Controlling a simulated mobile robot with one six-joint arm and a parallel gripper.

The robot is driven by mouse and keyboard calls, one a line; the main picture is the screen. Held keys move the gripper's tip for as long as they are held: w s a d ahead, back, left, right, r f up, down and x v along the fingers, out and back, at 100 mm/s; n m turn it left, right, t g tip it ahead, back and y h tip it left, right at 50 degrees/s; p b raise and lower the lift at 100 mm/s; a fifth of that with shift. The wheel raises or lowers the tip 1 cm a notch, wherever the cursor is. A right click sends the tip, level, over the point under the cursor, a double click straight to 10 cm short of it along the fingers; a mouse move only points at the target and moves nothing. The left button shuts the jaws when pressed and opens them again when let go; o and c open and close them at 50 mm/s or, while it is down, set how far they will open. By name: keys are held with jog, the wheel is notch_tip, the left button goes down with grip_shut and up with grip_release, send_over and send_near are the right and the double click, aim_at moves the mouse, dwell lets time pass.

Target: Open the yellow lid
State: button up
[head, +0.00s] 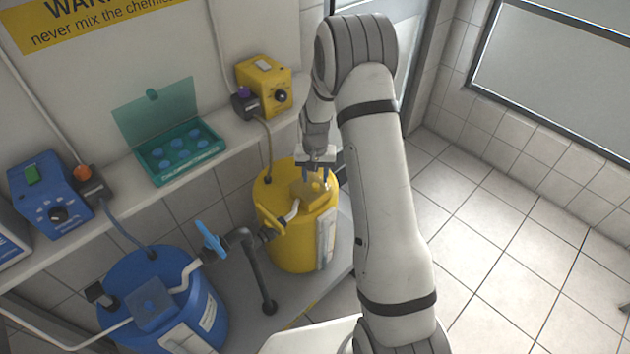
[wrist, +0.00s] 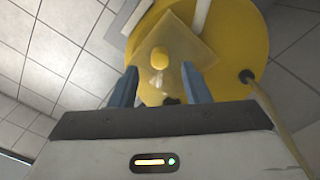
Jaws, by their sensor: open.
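The yellow lid (head: 309,191) is a square plate on top of the yellow tank (head: 287,235), in the middle of the head view. In the wrist view the lid (wrist: 198,48) lies flat and shows a rounded yellow knob (wrist: 159,58). My gripper (head: 315,177) is above the lid and points down at it. In the wrist view its two blue fingers stand apart on either side of the knob (wrist: 162,88). The gripper is open and holds nothing. I cannot tell whether the fingertips touch the lid.
A blue tank (head: 205,307) with a blue lid (head: 152,303) stands at the lower left. A dark pipe (head: 257,272) with a blue valve handle (head: 210,239) runs between the tanks. A shelf behind holds a yellow pump (head: 265,84), a teal box (head: 180,152) and a blue pump (head: 49,195). The floor at right is clear.

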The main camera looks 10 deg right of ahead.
aim_at(315, 185)
jog(key=shift+f+p, duration=0.3)
jog(key=shift+f, duration=1.65)
jog(key=shift+c, duration=0.3)
grip_shut()
